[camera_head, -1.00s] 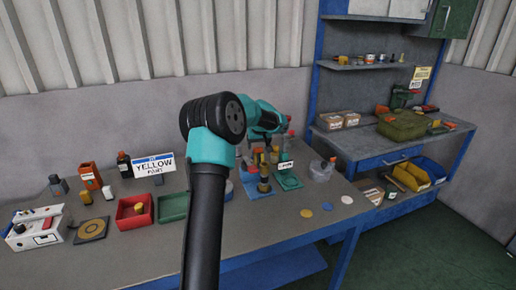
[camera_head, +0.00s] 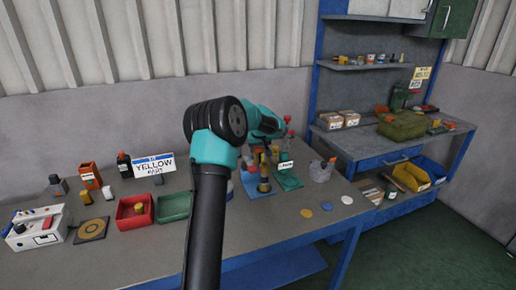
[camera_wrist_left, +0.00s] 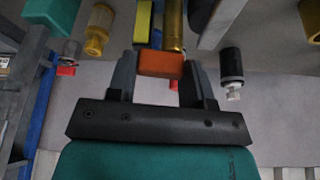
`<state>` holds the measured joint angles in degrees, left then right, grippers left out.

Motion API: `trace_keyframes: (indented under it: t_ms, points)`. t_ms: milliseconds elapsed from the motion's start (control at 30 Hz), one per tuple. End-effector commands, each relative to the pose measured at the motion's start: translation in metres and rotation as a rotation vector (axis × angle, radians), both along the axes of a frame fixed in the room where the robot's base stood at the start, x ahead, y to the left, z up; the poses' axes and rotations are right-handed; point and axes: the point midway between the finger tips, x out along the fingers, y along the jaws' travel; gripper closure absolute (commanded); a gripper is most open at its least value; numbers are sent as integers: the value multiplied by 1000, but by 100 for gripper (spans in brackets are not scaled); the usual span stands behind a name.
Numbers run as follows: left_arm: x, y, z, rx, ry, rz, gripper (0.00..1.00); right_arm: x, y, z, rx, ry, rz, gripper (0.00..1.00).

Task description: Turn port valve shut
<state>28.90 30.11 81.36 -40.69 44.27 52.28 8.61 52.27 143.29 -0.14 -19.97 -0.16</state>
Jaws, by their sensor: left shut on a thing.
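My left gripper (camera_wrist_left: 160,64) is shut on an orange block-like handle (camera_wrist_left: 161,62), with one dark finger on each side of it. A brass cylinder (camera_wrist_left: 173,25) stands just beyond the handle. In the head view my arm hides most of the gripper, which is over a brass fitting (camera_head: 264,184) on a blue base (camera_head: 262,193). A second fitting with a red top stands beside it on a green base (camera_head: 290,182), with a small white label (camera_head: 286,165). I cannot read which valve is the port one. My right gripper is not in view.
A clear flask (camera_head: 321,173) stands at right. The front of the bench is mostly clear, with a few discs.

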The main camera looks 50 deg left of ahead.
Motion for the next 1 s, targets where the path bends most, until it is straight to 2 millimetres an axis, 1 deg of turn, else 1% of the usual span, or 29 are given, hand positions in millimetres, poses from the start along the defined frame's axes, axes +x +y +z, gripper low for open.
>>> trace_keyframes:
  t_ms: [33,67,267,467,667,1000]
  points:
    - [0,0,0,0,0,0,75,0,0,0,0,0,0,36]
    - [0,0,0,0,0,0,77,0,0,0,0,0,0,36]
    - [0,0,0,0,0,-8,77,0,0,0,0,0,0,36]
    - [-1,0,0,0,0,-51,77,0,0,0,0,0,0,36]
    - [-2,-1,0,0,0,-146,77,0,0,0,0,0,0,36]
    - [-4,-2,0,0,-2,-399,77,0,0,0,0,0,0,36]
